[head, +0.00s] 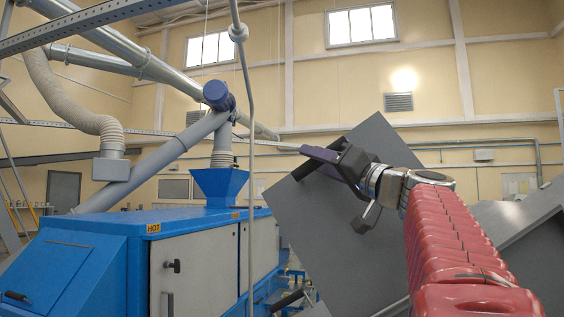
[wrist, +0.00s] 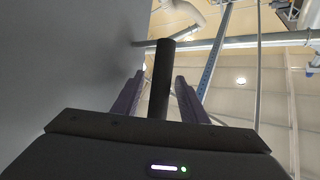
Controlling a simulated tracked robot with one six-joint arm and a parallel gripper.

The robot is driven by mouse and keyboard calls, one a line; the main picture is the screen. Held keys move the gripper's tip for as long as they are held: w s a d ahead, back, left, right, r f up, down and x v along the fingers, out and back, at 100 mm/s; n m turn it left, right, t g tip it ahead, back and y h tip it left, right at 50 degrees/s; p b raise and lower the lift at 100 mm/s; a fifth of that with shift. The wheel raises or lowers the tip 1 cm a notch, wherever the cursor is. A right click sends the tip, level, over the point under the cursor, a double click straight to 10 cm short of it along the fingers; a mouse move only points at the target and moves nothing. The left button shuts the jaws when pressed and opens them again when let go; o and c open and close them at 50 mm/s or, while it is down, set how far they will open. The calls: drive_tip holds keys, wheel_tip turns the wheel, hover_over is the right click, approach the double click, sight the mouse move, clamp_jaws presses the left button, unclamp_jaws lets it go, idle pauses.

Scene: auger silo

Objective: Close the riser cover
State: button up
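A large flat grey panel (head: 345,235), which I take to be the riser cover, stands tilted in the right half of the head view. It also fills the left side of the wrist view (wrist: 70,55). My gripper (head: 315,158) is at the panel's upper left part, with its purple fingers pointing left. In the wrist view a dark round bar (wrist: 162,75) runs between the two fingers of my gripper (wrist: 160,85). A gap shows between the bar and the left finger, so the gripper looks open around the bar. How the bar joins the panel is hidden.
A blue and grey machine (head: 125,262) with a blue hopper (head: 219,185) stands at left. A thin grey pipe (head: 250,150) hangs down in front of it. Another grey sloped surface (head: 515,235) lies behind my arm at right.

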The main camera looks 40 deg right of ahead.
clamp_jaws()
idle(0.3)
drive_tip(key=shift+d, duration=0.15)
drive_tip(key=shift+w, duration=0.1)
drive_tip(key=shift+w, duration=0.1)
